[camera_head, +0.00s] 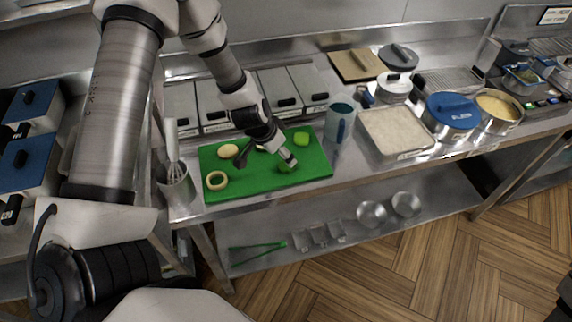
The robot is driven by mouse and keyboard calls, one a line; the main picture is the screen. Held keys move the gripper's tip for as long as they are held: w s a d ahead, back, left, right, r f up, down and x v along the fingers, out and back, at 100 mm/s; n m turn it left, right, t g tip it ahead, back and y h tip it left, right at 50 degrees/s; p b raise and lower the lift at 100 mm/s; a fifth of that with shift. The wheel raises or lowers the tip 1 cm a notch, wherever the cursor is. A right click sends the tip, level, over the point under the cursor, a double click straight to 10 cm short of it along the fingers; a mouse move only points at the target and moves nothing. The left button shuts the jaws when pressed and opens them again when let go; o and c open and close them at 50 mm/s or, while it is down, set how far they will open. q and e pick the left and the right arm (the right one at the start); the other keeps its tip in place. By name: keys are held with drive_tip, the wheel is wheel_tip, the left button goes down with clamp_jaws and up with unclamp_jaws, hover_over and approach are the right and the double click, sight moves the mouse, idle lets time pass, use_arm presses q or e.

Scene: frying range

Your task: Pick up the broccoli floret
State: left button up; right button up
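My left gripper (266,161) is above the green cutting board (318,178), with its two fingers spread apart and nothing visible between them. A small green piece (284,168), which looks like the broccoli floret, lies on the board just below the right-hand finger. The finger partly covers it, and its green blends with the board. I cannot tell whether the finger touches it. My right gripper is not in view.
A blue jug (339,122) stands right of the board, beside a tray of white food (397,132). A whisk container (176,184) stands left.

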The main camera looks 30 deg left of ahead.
use_arm(q)
drive_tip(key=b+x, duration=0.2)
drive_tip(key=x, duration=0.4)
drive_tip(key=shift+d+f, duration=0.1)
drive_tip(key=shift+f, duration=0.15)
drive_tip(key=shift+w+f, duration=0.2)
drive_tip(key=shift+f, duration=0.05)
drive_tip(key=shift+r, duration=0.1)
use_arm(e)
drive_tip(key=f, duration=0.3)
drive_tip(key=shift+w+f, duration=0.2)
use_arm(q)
drive_tip(key=shift+s, duration=0.1)
drive_tip(key=c, duration=1)
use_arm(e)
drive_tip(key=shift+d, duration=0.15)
use_arm(q)
drive_tip(key=shift+o, duration=0.2)
